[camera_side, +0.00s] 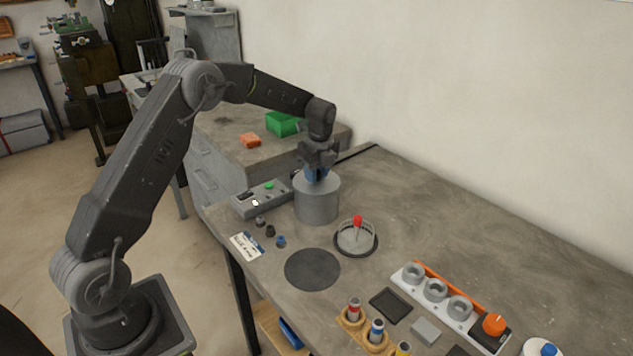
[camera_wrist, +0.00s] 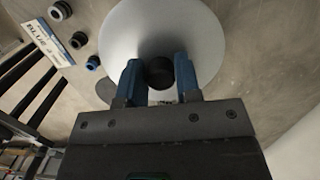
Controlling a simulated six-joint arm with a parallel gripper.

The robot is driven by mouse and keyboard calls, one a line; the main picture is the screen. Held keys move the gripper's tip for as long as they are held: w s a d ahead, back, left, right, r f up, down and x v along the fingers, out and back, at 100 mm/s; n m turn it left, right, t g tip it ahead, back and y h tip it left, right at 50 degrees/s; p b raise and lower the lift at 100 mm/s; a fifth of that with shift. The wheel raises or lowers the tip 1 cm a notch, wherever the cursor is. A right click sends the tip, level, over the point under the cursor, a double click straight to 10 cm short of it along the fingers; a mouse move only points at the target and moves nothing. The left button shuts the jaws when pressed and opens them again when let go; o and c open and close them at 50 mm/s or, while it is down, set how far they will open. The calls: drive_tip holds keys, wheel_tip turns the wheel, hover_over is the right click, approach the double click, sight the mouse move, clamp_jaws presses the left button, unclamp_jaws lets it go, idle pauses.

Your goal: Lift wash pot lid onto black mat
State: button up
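The wash pot (camera_side: 317,205) is a grey cylinder standing on the bench, to the left of the wall. Its lid is a pale grey disc (camera_wrist: 125,30) with a black knob (camera_wrist: 160,72) in the middle, seen from above in the wrist view. The lid sits on the pot. My gripper (camera_wrist: 159,68) has blue fingers, one on each side of the knob, with no clear gap between fingers and knob. In the side view my gripper (camera_side: 317,174) is just above the pot top and hides the knob. The round black mat (camera_side: 312,269) lies bare in front of the pot.
A grey control box (camera_side: 262,199) stands behind-left.

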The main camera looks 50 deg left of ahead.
clamp_jaws()
drive_tip(key=shift+r, duration=0.1)
drive_tip(key=shift+r, duration=0.55)
drive_tip(key=r, duration=0.2)
drive_tip(key=s+a+r, duration=0.1)
drive_tip(key=shift+r, duration=0.35)
drive_tip(key=s+a+r, duration=0.7)
drive_tip(key=r, duration=0.1)
drive_tip(key=shift+a, duration=0.15)
drive_tip(key=shift+s, duration=0.1)
